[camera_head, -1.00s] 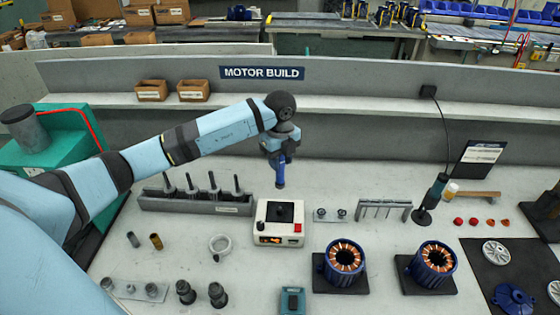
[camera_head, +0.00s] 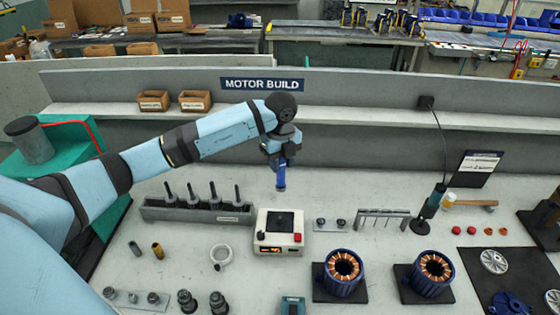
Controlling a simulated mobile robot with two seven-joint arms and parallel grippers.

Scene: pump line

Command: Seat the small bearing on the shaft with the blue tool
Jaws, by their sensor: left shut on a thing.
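My left gripper (camera_head: 281,160) is shut on the blue tool (camera_head: 281,179), which hangs upright below it. In the picture the tool's lower end shows just above and behind the heater-like white box (camera_head: 265,246) with a black top. Several dark shafts (camera_head: 213,195) stand upright in a long grey rack (camera_head: 152,212), left of the tool. Two small dark ring-like parts, possibly small bearings (camera_head: 321,222), sit on a small plate right of the white box. I cannot tell whether any shaft carries a bearing. My right gripper is out of view.
Two copper-wound blue stators (camera_head: 344,284) stand on black bases at front right. A grey ring (camera_head: 221,257), two short sleeves (camera_head: 157,250) and dark fittings (camera_head: 187,301) lie at front left. A corded tool (camera_head: 432,207) stands at right. The bench between rack and ring is free.

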